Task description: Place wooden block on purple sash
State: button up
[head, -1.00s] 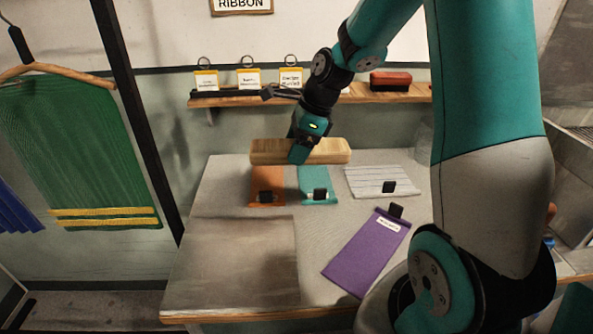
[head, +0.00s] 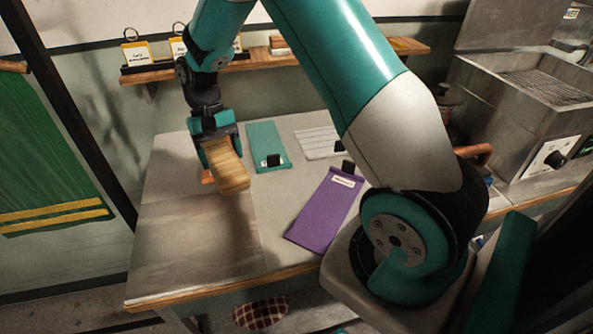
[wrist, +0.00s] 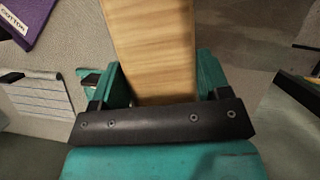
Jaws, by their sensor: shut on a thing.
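My gripper (head: 213,142) is shut on the wooden block (head: 229,171), a long pale bar held above the left part of the table. In the wrist view the block (wrist: 152,45) runs away between the two teal fingers (wrist: 157,85). The purple sash (head: 322,212) lies flat on the table to the right of the block, with a white label and a black clip at its far end. A corner of the sash with a "COTTON" label shows at the top left of the wrist view (wrist: 32,20).
A teal sash (head: 266,142) and a white striped sash (head: 318,142) lie at the back of the table. An orange piece (head: 207,178) is mostly hidden behind the block. A grey-brown sheet (head: 190,245) covers the table's front left. A metal basin (head: 540,110) stands at right.

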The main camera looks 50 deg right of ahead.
aim_at(329, 205)
jog(key=z, duration=1.15)
jog(key=k, duration=0.8)
jog(key=u, duration=0.6)
jog(key=i, duration=0.5)
